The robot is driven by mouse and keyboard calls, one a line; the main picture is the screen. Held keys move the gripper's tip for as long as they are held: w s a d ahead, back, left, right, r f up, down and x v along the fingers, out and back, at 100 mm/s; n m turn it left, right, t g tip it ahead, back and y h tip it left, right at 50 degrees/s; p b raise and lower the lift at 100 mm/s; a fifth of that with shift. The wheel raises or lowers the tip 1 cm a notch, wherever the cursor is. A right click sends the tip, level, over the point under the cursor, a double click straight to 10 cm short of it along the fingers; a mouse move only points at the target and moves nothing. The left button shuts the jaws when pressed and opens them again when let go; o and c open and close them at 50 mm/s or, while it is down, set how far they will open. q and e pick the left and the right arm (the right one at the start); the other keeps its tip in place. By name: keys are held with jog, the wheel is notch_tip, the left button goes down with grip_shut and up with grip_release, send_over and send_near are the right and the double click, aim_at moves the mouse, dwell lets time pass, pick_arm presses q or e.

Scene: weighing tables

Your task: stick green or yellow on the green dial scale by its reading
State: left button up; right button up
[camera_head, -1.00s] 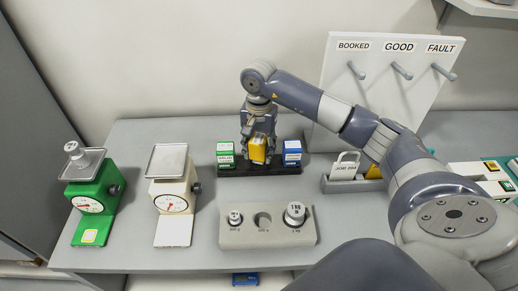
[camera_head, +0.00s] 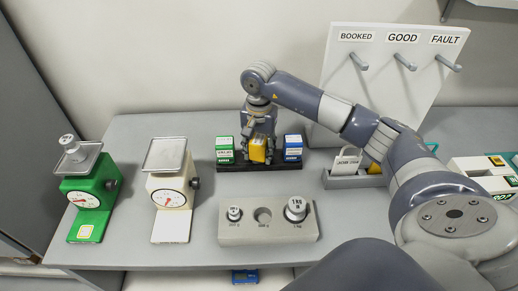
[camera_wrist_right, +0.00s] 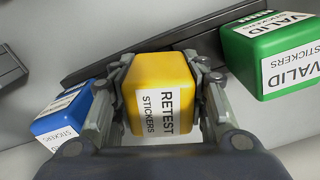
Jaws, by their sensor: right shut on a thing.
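The green dial scale (camera_head: 92,190) stands at the left of the table with a metal weight (camera_head: 69,142) on its pan. Its dial (camera_head: 84,199) is too small to read. My right gripper (camera_head: 259,143) is shut on the yellow RETEST stickers box (camera_wrist_right: 160,85), at the rack between the green VALID stickers box (camera_head: 224,148) and the blue stickers box (camera_head: 292,147). Fingers close on both its sides in the wrist view. I cannot tell whether the yellow box touches the rack. My left gripper is not in view.
A cream dial scale (camera_head: 172,195) with an empty pan stands right of the green one. A grey weight block (camera_head: 266,233) holds two weights at the front. A peg board (camera_head: 389,85) marked BOOKED, GOOD and FAULT stands at the back right. Bare table lies between scales and rack.

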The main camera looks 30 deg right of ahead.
jog(key=o, duration=1)
jog(key=shift+o, duration=0.2)
